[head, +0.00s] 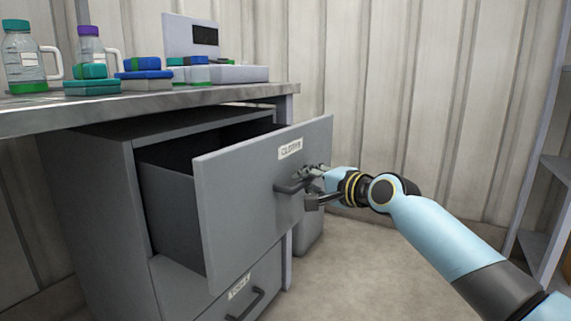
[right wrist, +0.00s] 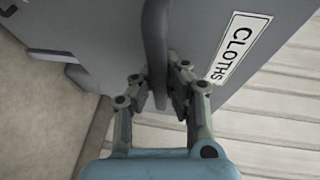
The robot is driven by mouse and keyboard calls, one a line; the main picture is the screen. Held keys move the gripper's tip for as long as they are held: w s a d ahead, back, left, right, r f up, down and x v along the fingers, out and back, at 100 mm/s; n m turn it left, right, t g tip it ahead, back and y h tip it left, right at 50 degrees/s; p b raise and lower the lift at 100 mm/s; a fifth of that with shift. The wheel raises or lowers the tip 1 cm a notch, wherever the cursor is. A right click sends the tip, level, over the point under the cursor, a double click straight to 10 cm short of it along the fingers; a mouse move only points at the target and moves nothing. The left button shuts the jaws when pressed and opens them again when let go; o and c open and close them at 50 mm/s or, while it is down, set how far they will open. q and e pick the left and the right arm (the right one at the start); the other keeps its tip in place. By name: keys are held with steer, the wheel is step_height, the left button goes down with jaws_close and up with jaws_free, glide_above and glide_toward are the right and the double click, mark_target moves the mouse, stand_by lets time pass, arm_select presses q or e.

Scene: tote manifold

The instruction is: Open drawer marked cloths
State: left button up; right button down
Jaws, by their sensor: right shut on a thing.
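The grey drawer marked CLOTHS (head: 245,195) is pulled well out of the cabinet under the bench. Its white label (head: 290,148) sits near the top of the front panel, and the label also shows in the right wrist view (right wrist: 240,48). My right gripper (head: 312,187) is at the drawer's dark bar handle (head: 290,187). In the right wrist view its fingers are shut on the handle (right wrist: 157,50), one on each side. The drawer's inside is partly visible and dark; its floor is hidden. My left gripper is not in view.
A second, lower drawer (head: 215,295) with its own label and handle is shut. The bench top (head: 150,98) above holds bottles (head: 25,60), small coloured boxes (head: 143,75) and a scale-like device (head: 225,72). Shelving (head: 550,200) stands at the right. Floor is clear before the cabinet's right side.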

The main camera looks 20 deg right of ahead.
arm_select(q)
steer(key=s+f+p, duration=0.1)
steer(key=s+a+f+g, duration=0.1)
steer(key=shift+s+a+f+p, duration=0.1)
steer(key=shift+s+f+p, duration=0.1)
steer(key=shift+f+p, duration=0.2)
arm_select(e)
steer(key=s+d, duration=0.6)
steer(key=s, duration=0.2)
steer(key=shift+s+d+f, duration=0.2)
steer(key=shift+s+d, duration=0.1)
steer(key=shift+s, duration=0.05)
